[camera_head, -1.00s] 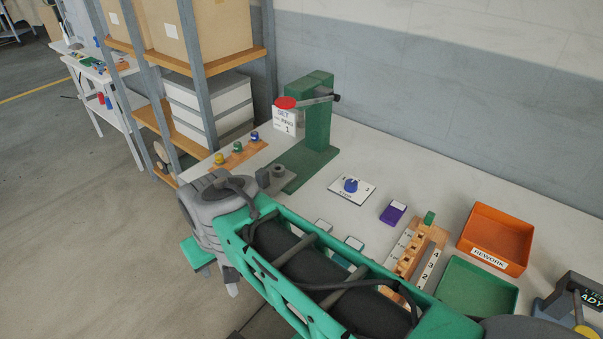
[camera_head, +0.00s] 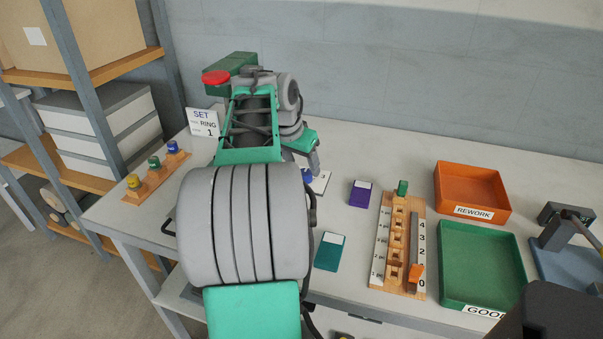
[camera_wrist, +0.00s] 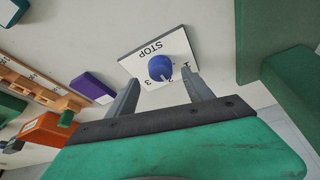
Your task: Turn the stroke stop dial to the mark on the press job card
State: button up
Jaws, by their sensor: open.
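The stroke stop dial (camera_wrist: 160,67) is a blue knob on a white plate (camera_wrist: 144,50) marked STOP with digits around it. In the wrist view the knob stands just beyond and between my fingertips; the right finger covers part of the plate. My gripper (camera_wrist: 160,80) is open, with nothing between its fingers. I cannot tell contact or the dial's setting. In the head view my gripper (camera_head: 315,165) hides most of the dial; only a blue bit (camera_head: 306,176) and the plate's right part show.
A purple box (camera_head: 361,193), a teal box (camera_head: 329,251), a wooden rack (camera_head: 399,245), an orange REWORK tray (camera_head: 473,211) and a green tray (camera_head: 480,235) are to the right.

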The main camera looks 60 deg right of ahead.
aim_at(305, 172)
jog(key=x, duration=0.3)
jog(key=shift+w+f, duration=0.1)
jog(key=shift+c, duration=0.3)
grip_shut()
